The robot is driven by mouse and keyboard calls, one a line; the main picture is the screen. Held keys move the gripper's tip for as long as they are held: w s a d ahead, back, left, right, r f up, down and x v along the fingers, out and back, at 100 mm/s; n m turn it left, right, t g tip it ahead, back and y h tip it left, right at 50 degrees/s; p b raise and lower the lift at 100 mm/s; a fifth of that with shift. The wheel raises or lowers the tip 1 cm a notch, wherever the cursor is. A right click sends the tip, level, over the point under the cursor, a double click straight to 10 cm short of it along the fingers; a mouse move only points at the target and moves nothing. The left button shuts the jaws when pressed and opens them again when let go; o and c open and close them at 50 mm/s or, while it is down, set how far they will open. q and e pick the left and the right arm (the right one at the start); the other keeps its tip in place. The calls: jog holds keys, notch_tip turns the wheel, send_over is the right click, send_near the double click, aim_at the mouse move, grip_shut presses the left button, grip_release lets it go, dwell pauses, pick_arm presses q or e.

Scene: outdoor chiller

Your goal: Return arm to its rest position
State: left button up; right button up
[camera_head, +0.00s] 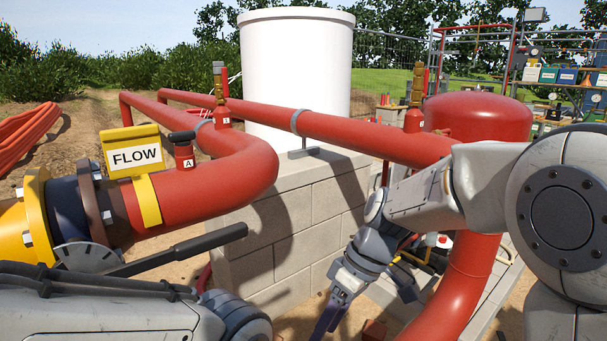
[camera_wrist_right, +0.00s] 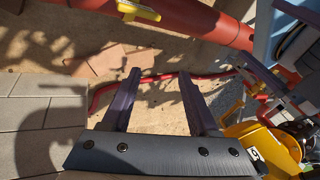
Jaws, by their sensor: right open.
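My right arm (camera_head: 425,190) comes in from the right in the head view and reaches across in front of the red pipework. My right gripper (camera_head: 332,318) hangs low, pointing down, in front of the grey block wall. My left arm (camera_head: 90,310) lies low at the lower left of the head view. Its gripper is not visible.
A red pipe (camera_head: 225,165) with a yellow FLOW sign (camera_head: 134,153) and a black-handled lever (camera_head: 210,241) is at left. A red vessel (camera_head: 478,118) stands behind my right arm. A yellow object (camera_wrist_right: 265,145) shows in the wrist view.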

jog(key=s+d+f+m+t+h, duration=0.2)
jog(key=d+f+m, duration=0.25)
jog(key=d, duration=0.25)
jog(key=s+d+f+m+t+h, duration=0.2)
jog(key=d+f+m+h, duration=0.15)
jog(key=d+m, duration=0.3)
jog(key=s+a+r+n+g+y, duration=0.1)
jog(key=s+a+r+n, duration=0.1)
jog(key=s+a+n, duration=0.35)
jog(key=s+a+r+n+g+y, duration=0.1)
jog(key=s+a+r+n, duration=0.15)
jog(key=s+a, duration=0.5)
notch_tip(320, 180, up, 14)
jog(key=p, duration=1.3)
jog(key=shift+s+g, duration=0.3)
jog(key=shift+s, duration=0.05)
